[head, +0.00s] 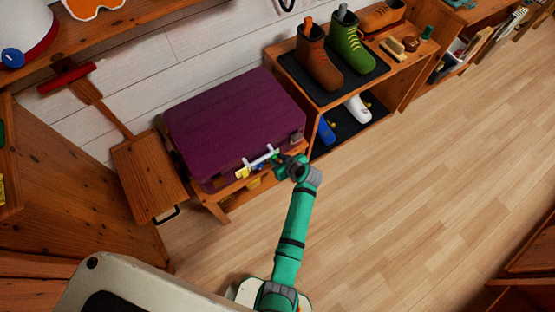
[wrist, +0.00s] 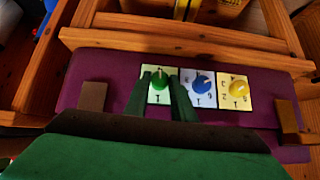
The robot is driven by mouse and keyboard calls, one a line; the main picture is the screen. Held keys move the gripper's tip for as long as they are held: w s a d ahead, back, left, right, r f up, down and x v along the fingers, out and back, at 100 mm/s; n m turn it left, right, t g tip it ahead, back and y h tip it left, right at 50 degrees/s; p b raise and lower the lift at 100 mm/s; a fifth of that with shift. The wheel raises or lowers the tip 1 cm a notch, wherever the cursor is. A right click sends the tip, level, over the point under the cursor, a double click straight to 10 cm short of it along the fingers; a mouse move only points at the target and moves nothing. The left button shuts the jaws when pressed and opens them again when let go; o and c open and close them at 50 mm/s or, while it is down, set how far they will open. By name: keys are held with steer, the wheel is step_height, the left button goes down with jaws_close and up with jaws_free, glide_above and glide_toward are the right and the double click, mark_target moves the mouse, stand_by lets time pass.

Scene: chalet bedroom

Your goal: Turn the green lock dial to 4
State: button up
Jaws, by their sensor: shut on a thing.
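The purple suitcase (head: 235,120) lies on a low wooden stand in the head view, and its lock side shows in the wrist view (wrist: 225,65). Three dials sit in a row on pale number plates: the green dial (wrist: 160,80), the blue dial (wrist: 202,83) and the yellow dial (wrist: 238,88). My gripper (wrist: 162,78) is shut on the green dial, one dark finger on each side of it. A 1 shows on the green dial's plate below the knob. The other numbers there are hidden or too small to read. In the head view my gripper (head: 277,158) is at the suitcase's front side.
A wooden shelf (head: 400,62) with boots and shoes stands right of the suitcase. The floor (head: 400,190) in front and to the right is clear.

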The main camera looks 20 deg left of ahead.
steer(key=shift+w+g+y, duration=0.1)
steer(key=shift+g+y, duration=0.2)
steer(key=shift+y, duration=0.1)
steer(key=o, duration=1)
steer(key=shift+d, duration=0.1)
steer(key=v, duration=1)
steer(key=shift+s+d+r, duration=0.15)
steer(key=shift+s+r, duration=0.05)
steer(key=shift+r, duration=0.15)
